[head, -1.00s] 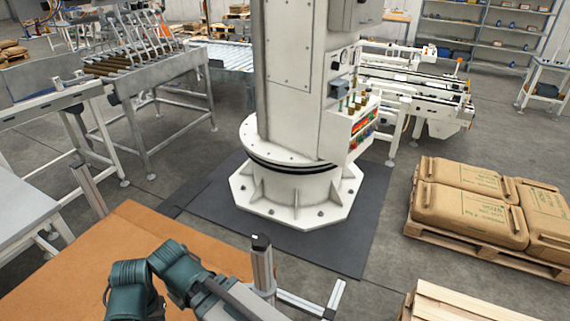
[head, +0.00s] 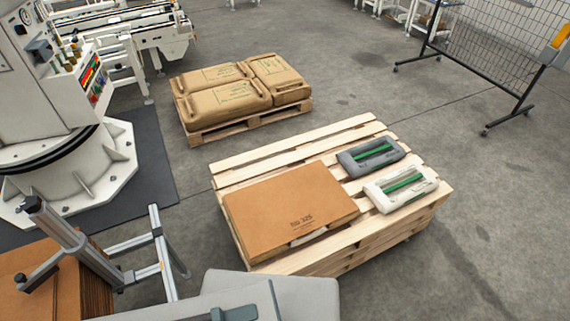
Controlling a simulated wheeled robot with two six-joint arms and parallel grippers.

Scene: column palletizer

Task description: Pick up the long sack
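Several brown sacks with green print lie flat on a low wooden pallet (head: 240,125) at the upper middle of the head view. Two sacks lie side by side, a rear-left sack (head: 212,77) and a front-left sack (head: 232,97). A third sack (head: 277,78) lies crosswise at their right end. I cannot tell for sure which one is the long sack. Neither of my grippers shows in the head view, and no gripper is near the sacks.
A nearer pallet stack (head: 290,147) carries a brown cardboard piece (head: 285,200), a grey flat pack (head: 356,162) and a white flat pack (head: 385,202). A white machine column base (head: 60,165) stands left. A mesh fence (head: 500,50) stands right. Floor beside the pallets is clear.

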